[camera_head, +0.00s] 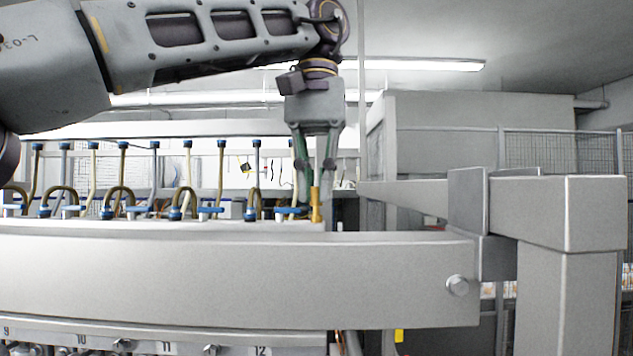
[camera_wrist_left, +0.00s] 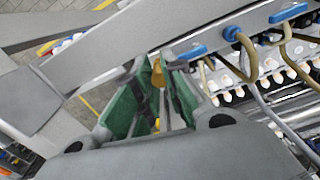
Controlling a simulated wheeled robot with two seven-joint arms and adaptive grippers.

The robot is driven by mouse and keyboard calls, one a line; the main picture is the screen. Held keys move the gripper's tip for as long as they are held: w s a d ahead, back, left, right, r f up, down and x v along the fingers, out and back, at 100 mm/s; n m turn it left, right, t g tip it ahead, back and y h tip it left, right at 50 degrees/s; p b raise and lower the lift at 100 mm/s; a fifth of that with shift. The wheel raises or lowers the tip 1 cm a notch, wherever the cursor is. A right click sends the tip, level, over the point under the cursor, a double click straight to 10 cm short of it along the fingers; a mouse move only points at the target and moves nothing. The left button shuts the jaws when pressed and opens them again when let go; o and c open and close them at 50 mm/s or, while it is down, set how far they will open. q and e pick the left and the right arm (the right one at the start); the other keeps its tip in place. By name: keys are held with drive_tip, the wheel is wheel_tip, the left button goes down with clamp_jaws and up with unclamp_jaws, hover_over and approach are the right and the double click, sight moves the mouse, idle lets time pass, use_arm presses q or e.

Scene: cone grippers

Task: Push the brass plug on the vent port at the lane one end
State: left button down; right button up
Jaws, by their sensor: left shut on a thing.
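The brass plug (camera_head: 316,205) stands upright at the right end of the pale manifold block (camera_head: 290,228). My left gripper (camera_head: 314,190) reaches down from above and is shut on the plug. In the left wrist view, the plug (camera_wrist_left: 157,75) shows between the green-lined fingers (camera_wrist_left: 155,85). The vent port is hidden under the plug and fingers, so I cannot tell how deep the plug sits. My right gripper is not in view.
A row of blue valve handles (camera_head: 290,210) and looped brown hoses (camera_head: 183,200) lies left of the plug. A wide grey beam (camera_head: 240,275) crosses in front, with a grey post (camera_head: 567,290) at the right. Labels 9 to 12 show below.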

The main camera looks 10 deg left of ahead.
use_arm(q)
drive_tip(key=shift+f+b, duration=0.3)
drive_tip(key=shift+f, duration=0.15)
idle(0.9)
drive_tip(key=c, duration=1.4)
unclamp_jaws()
drive_tip(key=o, duration=0.3)
drive_tip(key=shift+r, duration=0.15)
drive_tip(key=shift+r+p, duration=1.2)
drive_tip(key=shift+p, duration=0.3)
drive_tip(key=shift+r, duration=0.25)
drive_tip(key=shift+r, duration=0.95)
